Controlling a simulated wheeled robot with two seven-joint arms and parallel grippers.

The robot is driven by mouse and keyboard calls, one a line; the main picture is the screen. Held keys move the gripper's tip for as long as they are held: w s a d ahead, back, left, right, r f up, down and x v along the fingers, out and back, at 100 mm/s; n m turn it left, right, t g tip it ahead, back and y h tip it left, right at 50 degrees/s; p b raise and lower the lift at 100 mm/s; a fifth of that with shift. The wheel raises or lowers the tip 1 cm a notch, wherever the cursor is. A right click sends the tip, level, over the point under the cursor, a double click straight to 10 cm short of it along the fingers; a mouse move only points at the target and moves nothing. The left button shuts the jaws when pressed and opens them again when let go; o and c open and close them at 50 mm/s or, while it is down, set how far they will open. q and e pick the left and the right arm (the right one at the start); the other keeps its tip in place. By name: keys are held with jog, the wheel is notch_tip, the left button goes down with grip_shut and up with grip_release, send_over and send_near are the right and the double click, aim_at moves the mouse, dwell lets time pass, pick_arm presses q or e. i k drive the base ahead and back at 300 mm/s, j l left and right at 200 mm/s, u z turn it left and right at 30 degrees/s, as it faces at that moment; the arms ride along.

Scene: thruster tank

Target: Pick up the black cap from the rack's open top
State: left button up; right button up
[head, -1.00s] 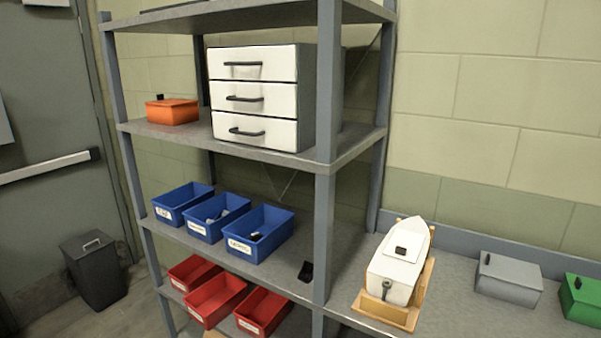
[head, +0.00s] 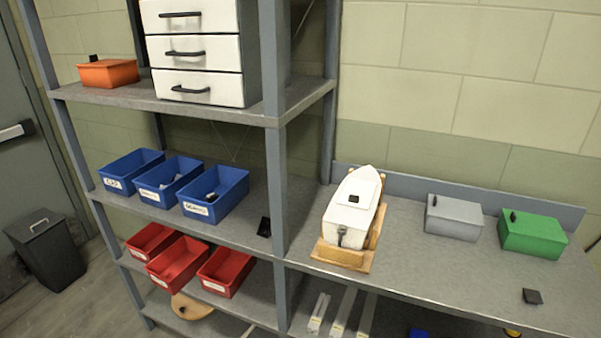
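A small flat black piece (head: 532,296), which looks like the black cap, lies on the rack's open top (head: 440,268) near its front edge at the right, in front of the green box. Another small black item (head: 264,227) lies on the middle shelf beside the upright; I cannot tell exactly what it is. Neither of my grippers is in view.
A white boat model (head: 350,215) sits on a wooden stand (head: 340,257) on the open top. A grey box (head: 453,218) and a green box (head: 532,235) stand at its back. Blue bins (head: 214,195) and red bins (head: 226,271) fill the left shelves.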

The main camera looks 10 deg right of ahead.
aim_at(532, 297)
jog(key=z, duration=1.8)
